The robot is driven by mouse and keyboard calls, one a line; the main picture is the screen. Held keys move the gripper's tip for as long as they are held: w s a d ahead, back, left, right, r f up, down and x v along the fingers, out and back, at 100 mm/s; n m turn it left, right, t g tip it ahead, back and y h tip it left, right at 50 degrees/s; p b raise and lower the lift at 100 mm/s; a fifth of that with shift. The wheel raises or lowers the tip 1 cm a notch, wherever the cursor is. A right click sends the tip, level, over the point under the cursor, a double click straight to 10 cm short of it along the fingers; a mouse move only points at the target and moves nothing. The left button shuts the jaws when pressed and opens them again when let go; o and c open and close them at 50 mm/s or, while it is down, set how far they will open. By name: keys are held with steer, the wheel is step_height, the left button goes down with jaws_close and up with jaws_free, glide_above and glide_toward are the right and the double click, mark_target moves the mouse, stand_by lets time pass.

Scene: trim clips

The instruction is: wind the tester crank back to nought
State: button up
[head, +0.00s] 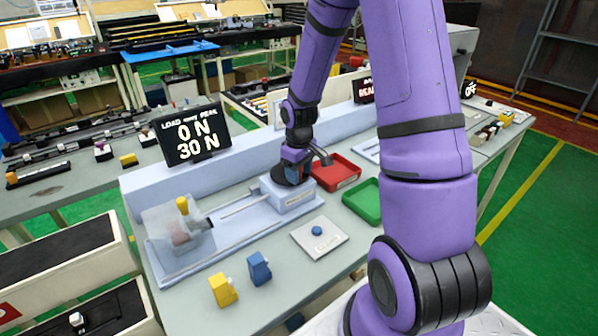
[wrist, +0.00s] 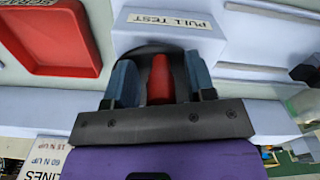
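The pale blue pull tester (head: 290,196) stands on the bench, with a block labelled PULL TEST (wrist: 168,22) in the wrist view. Its crank shows a red handle (wrist: 160,80) in front of a dark disc. My gripper (wrist: 160,85) has its two blue fingers on either side of the handle, with a gap showing on each side. In the head view my gripper (head: 296,165) is down at the block and hides most of the crank. The display (head: 191,133) reads load 0 N and peak 30 N. A clear cover (head: 178,228) with a yellow knob is at the tester's left end.
A red tray (head: 336,172) and a green tray (head: 364,200) lie right of the tester. A yellow clip (head: 222,290), a blue clip (head: 259,268) and a grey plate with a blue button (head: 318,238) are in front. My purple arm covers the right of the bench.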

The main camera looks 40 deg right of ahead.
step_height(320, 180, up, 11)
steer(key=shift+f, duration=0.1)
stand_by(0.5)
stand_by(0.4)
steer(key=s+a+r+m+t+h, duration=0.1)
steer(key=s+a+r, duration=0.35)
steer(key=r, duration=0.25)
steer(key=s+a+r+m+t, duration=0.1)
steer(key=s+a+r+t, duration=0.15)
steer(key=s+r, duration=0.35)
steer(key=s+a+r+t, duration=0.1)
steer(key=s+a+r, duration=0.1)
steer(key=s, duration=0.4)
steer(key=s+a+r+m+t+y, duration=0.1)
steer(key=s+a+r, duration=0.2)
steer(key=s, duration=0.3)
steer(key=shift+s+r, duration=0.35)
steer(key=shift+r, duration=0.3)
steer(key=shift+o, duration=0.2)
steer(key=shift+w, duration=0.15)
